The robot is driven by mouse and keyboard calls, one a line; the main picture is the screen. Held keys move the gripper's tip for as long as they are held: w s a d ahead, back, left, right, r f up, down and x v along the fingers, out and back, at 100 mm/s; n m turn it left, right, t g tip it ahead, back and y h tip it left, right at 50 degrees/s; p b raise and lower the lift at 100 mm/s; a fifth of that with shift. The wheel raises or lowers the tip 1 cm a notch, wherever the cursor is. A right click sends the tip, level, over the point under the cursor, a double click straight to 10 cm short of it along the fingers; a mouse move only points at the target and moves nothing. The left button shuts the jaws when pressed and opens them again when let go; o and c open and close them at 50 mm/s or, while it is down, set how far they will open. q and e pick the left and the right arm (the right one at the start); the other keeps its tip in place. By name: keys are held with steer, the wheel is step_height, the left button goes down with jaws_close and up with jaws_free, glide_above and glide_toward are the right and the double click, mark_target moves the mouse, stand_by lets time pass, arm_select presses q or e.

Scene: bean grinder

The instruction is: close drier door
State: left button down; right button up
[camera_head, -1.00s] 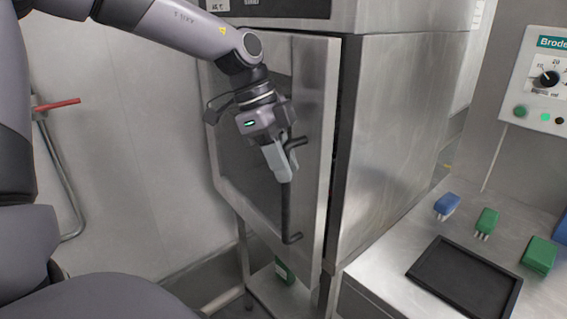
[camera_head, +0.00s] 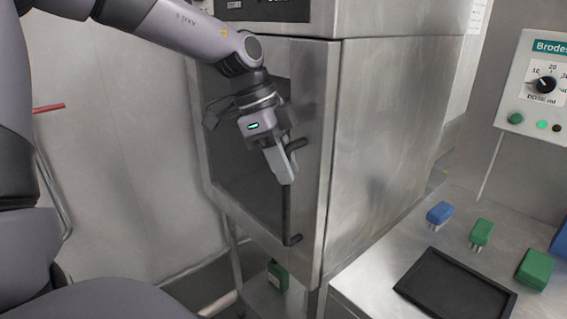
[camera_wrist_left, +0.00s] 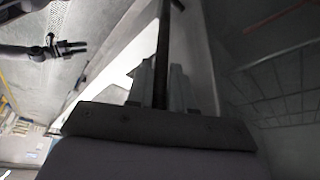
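The drier door (camera_head: 312,150) is the steel front panel with a dark window, on the tall steel cabinet (camera_head: 385,130) in the head view. It stands almost flush with the cabinet, with a thin dark seam along its right edge. Its dark bar handle (camera_head: 286,215) runs upright near that edge. My left gripper (camera_head: 287,173) is at the upper part of the handle. In the left wrist view the handle (camera_wrist_left: 163,50) passes between the two fingers (camera_wrist_left: 160,88), which sit close on both sides. My right gripper (camera_wrist_left: 72,47) shows small at the upper left of the wrist view, away from the door.
A control panel (camera_head: 540,85) with a dial stands above. A green object (camera_head: 278,275) lies below the door. A red-handled pipe (camera_head: 48,108) is at the left wall.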

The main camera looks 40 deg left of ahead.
arm_select(q)
steer(key=c, duration=1.1)
jaws_free()
steer(key=shift+w, duration=0.2)
steer(key=shift+r, duration=0.15)
steer(key=v, duration=0.7)
steer(key=shift+s, duration=0.15)
